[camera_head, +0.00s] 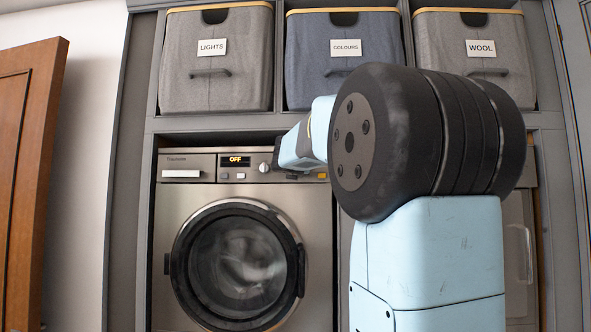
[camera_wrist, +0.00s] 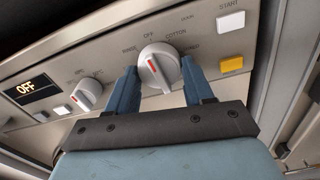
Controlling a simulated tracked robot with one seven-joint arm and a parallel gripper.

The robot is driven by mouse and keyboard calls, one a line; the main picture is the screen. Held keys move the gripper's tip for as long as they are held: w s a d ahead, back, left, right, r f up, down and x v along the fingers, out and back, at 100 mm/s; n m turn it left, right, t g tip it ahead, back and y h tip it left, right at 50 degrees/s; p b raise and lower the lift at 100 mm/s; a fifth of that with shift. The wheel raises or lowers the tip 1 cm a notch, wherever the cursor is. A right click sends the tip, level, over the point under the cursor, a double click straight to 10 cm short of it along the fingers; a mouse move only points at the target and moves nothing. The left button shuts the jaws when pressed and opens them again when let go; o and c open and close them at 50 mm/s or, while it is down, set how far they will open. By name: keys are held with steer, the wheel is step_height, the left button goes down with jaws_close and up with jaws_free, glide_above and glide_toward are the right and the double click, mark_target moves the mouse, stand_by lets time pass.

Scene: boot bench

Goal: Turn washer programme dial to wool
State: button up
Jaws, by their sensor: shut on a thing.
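The washer (camera_head: 235,250) stands at the left under the shelf, its panel display (camera_head: 236,161) reading OFF. In the wrist view the display (camera_wrist: 25,88) also reads OFF. The programme dial (camera_wrist: 158,62) is a round white knob with a red pointer mark, set among printed labels including OFF, COTTON and RINSE. The red mark points up towards the OFF label. My gripper (camera_wrist: 160,68) is shut on the dial, one blue finger on each side. In the head view my gripper (camera_head: 290,172) is at the panel and covers the dial. I cannot read a wool label on the panel.
A smaller knob (camera_wrist: 87,94) is left of the dial. A white START button (camera_wrist: 231,21) and a yellow button (camera_wrist: 232,64) are to the right. Fabric bins labelled LIGHTS (camera_head: 215,80), COLOURS (camera_head: 343,75) and WOOL (camera_head: 475,75) stand above. A wooden door (camera_head: 25,180) is at far left.

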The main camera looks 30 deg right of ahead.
steer(key=m, duration=1.9)
steer(key=shift+w+f, duration=0.1)
steer(key=m, duration=0.6)
stand_by(0.3)
steer(key=o, duration=0.9)
steer(key=shift+o, duration=0.6)
steer(key=shift+r, duration=0.2)
steer(key=shift+a, duration=0.1)
